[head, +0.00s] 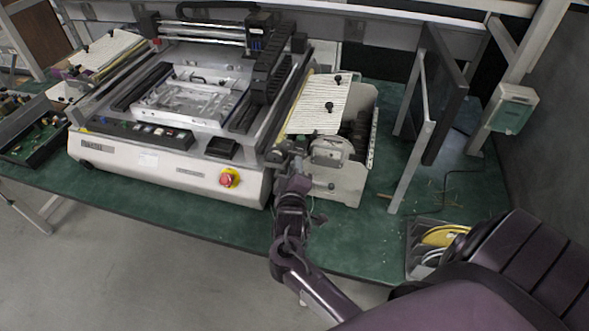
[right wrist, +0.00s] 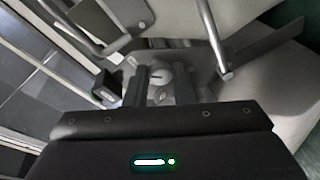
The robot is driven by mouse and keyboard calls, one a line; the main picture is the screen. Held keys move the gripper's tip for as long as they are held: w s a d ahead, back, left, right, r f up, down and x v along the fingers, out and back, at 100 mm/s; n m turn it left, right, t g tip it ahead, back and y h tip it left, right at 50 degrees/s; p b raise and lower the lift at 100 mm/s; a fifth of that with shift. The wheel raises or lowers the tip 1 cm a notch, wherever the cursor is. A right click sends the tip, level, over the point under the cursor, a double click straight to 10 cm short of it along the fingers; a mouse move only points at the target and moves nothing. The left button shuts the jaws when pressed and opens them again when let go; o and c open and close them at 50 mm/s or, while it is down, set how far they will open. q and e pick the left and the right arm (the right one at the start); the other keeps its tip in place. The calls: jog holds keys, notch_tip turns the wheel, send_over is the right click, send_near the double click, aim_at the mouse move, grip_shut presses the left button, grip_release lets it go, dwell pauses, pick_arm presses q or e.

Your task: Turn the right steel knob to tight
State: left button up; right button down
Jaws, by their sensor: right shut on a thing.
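The steel knob (right wrist: 160,74) shows in the right wrist view as a small rounded grey piece with a dark slot, between my fingers. My right gripper (right wrist: 163,82) is shut on it. In the head view my right gripper (head: 294,180) reaches up from below to the front right corner of the white pick-and-place machine (head: 170,160), beside the feeder unit (head: 345,185). The knob itself is hard to make out there, as the gripper covers it. Whether the knob is tight cannot be told. My left gripper is out of view.
A red stop button (head: 228,179) sits on the machine's front, left of my right arm. A dark monitor (head: 445,95) stands at the right. A tray with yellow and white coils (head: 440,237) lies at the table's right front. The green table (head: 385,225) is mostly clear between.

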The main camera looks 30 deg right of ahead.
jog(key=shift+f, duration=0.2)
dwell(0.3)
jog(key=c, duration=1.2)
grip_release()
jog(key=shift+r, duration=0.1)
jog(key=shift+c, duration=0.2)
jog(key=b+v, duration=0.1)
jog(key=v, duration=0.6)
jog(key=shift+s+a+b, duration=0.2)
jog(key=shift+s+b, duration=0.1)
jog(key=shift+s, duration=0.05)
